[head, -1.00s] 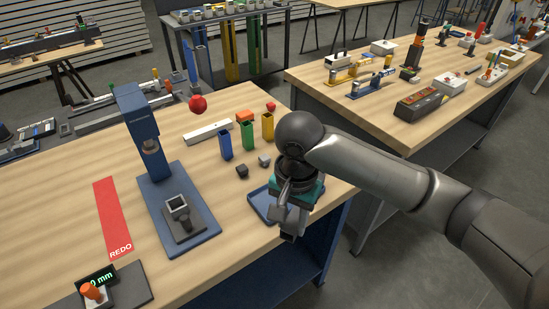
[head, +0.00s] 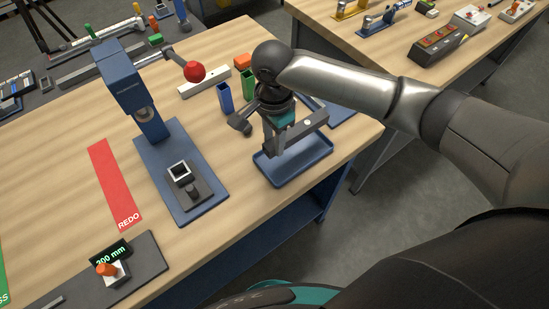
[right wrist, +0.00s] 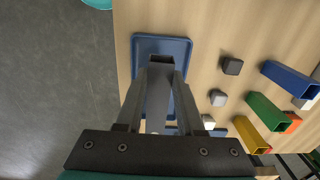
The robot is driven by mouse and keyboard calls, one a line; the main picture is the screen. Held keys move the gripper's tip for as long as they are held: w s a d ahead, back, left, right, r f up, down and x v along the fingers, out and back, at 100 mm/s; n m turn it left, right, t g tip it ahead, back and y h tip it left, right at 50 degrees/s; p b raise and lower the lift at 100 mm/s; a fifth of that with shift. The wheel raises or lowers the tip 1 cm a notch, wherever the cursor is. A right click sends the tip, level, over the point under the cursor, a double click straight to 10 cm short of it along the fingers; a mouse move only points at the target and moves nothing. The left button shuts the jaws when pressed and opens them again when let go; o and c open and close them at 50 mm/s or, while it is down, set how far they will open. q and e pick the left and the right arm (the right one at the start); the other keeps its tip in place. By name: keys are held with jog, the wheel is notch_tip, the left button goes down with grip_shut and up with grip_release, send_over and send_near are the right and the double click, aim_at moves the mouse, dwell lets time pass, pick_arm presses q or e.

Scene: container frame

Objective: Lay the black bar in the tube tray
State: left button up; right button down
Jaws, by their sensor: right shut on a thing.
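My right gripper (head: 275,140) is shut on the black bar (head: 305,133), a dark square bar with a hollow end. In the right wrist view the bar (right wrist: 160,75) lies between the two fingers, with its open end facing up the picture. In the head view the bar is above a shallow blue tray (head: 310,162) near the table's front edge, apparently the tube tray. The tray also shows behind the bar in the right wrist view (right wrist: 180,45). The bar seems raised over the tray; the exact gap is unclear. My left gripper is not in view.
A blue press (head: 135,95) with a red-knobbed lever stands to the left. Blue (head: 225,98) and green (head: 249,84) tubes stand behind the gripper. The right wrist view shows a yellow tube (right wrist: 247,132) and small blocks (right wrist: 232,66). Another blue tray (head: 342,112) is partly hidden.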

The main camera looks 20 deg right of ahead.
aim_at(274, 167)
notch_tip(274, 167, down, 8)
jog(key=shift+f+b, duration=0.1)
jog(key=shift+b, duration=0.5)
jog(key=c, duration=0.5)
grip_release()
notch_tip(274, 167, up, 12)
jog(key=shift+r+p, duration=0.1)
jog(key=shift+p, duration=0.85)
jog(key=shift+a, duration=0.15)
